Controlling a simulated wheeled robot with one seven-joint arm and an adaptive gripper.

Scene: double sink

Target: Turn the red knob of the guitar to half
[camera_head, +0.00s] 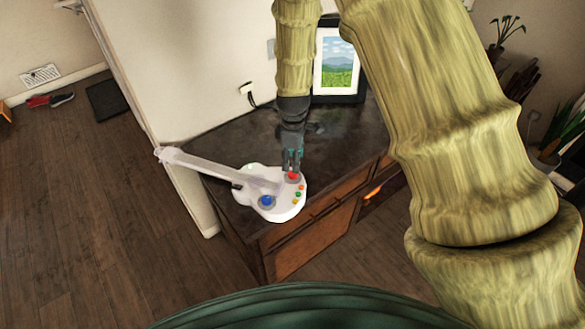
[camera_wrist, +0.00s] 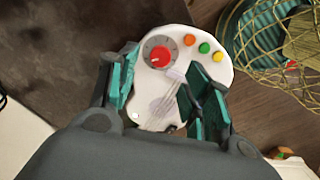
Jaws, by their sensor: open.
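The white toy guitar (camera_head: 262,184) lies on the dark cabinet top, its neck pointing left in the head view. Its red knob (camera_head: 293,176) sits near the body's upper edge. In the wrist view the red knob (camera_wrist: 159,57) sits on a grey round dial, with a small pale mark at its lower left. My gripper (camera_head: 292,163) points down just above the red knob. In the wrist view its teal fingers (camera_wrist: 162,66) are open, on either side of the knob and apart from it. The right finger hides part of the guitar's body; the blue knob (camera_head: 267,201) is visible only in the head view.
Orange (camera_wrist: 190,40), green (camera_wrist: 205,48) and yellow (camera_wrist: 218,57) buttons lie near the red knob. A framed picture (camera_head: 337,62) stands at the back of the cabinet top (camera_head: 225,150). A wall (camera_head: 200,60) borders its left side.

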